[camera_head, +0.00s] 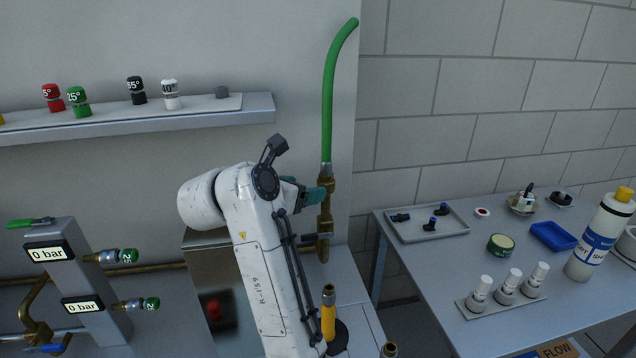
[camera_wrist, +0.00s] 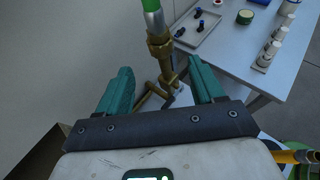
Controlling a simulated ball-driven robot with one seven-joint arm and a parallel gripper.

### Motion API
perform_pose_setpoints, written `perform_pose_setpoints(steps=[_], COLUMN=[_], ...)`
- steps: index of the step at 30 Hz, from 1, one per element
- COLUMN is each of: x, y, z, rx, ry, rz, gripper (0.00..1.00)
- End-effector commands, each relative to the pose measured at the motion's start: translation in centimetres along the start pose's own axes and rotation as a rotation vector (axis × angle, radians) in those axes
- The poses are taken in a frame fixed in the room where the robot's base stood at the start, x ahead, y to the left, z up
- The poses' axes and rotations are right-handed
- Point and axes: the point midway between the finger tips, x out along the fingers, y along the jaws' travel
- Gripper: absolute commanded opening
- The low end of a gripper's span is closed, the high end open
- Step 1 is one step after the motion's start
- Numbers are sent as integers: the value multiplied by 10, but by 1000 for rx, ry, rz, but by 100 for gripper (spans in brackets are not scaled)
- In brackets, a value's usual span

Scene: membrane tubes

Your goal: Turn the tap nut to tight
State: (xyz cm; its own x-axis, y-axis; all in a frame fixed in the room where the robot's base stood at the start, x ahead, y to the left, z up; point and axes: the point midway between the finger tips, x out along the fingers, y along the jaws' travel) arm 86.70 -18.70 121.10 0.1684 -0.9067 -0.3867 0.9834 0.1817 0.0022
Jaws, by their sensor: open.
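The brass tap nut (camera_head: 327,184) sits at the lower end of a silver sleeve under an upright green hose (camera_head: 328,95). In the wrist view, the nut (camera_wrist: 160,46) shows just past the fingertips, between their lines, with a gap on each side. My gripper (camera_head: 312,194) has teal fingers and is at the nut's height, close to its left side. The wrist view shows the gripper (camera_wrist: 161,66) open and empty. The brass tap body (camera_head: 324,225) runs down below the nut. My arm hides part of the wall pipe behind it.
A grey table (camera_head: 410,255) on the right bears a tray (camera_head: 400,233) with black-blue fittings, a blue bin (camera_head: 553,236), and a bottle (camera_head: 590,250). A yellow-handled brass piece (camera_head: 328,315) stands below the tap. A shelf (camera_head: 200,115) with coloured caps and a pressure panel (camera_head: 80,275) are left.

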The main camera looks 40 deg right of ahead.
Motion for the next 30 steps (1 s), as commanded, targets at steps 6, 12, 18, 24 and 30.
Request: perform_pose_setpoints(steps=[6, 12, 18, 24, 30], x=[31, 58, 70, 71, 71], y=[-2, -2, -1, -1, -1], z=[3, 2, 0, 0, 0], rx=[-3, -3, -3, -2, -2], ry=[-2, -2, -2, -3, -3], rz=[-7, -6, -3, -2, -2], gripper=[67, 67, 67, 67, 53])
